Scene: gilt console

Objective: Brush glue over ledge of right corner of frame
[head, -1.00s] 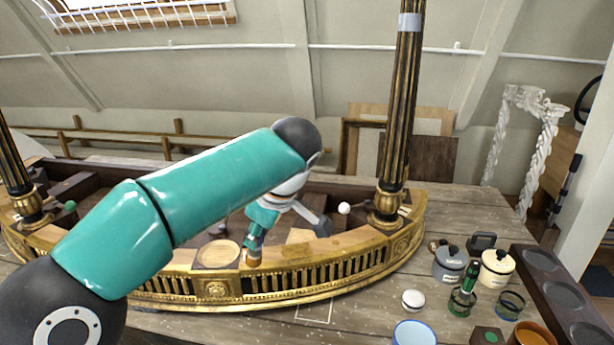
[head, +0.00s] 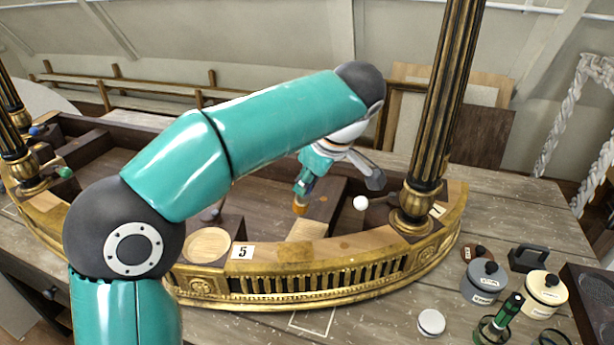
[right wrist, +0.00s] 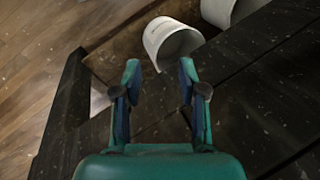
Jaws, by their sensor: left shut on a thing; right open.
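The gilt frame (head: 330,283) curves across the bench with its pierced front rail facing me. Its right corner has a bare wooden ledge (head: 385,246) beside the foot of the black-and-gold column (head: 415,215). My left gripper (head: 308,180) is shut on a small brush (head: 300,207), partly hidden by the gripper. The brush points down, tip lowest, and appears above the inside of the frame, left of the right corner. I cannot tell whether it touches anything. My right gripper (right wrist: 160,76) is open and empty in the right wrist view.
A white cup (right wrist: 171,42) lies beyond my right gripper.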

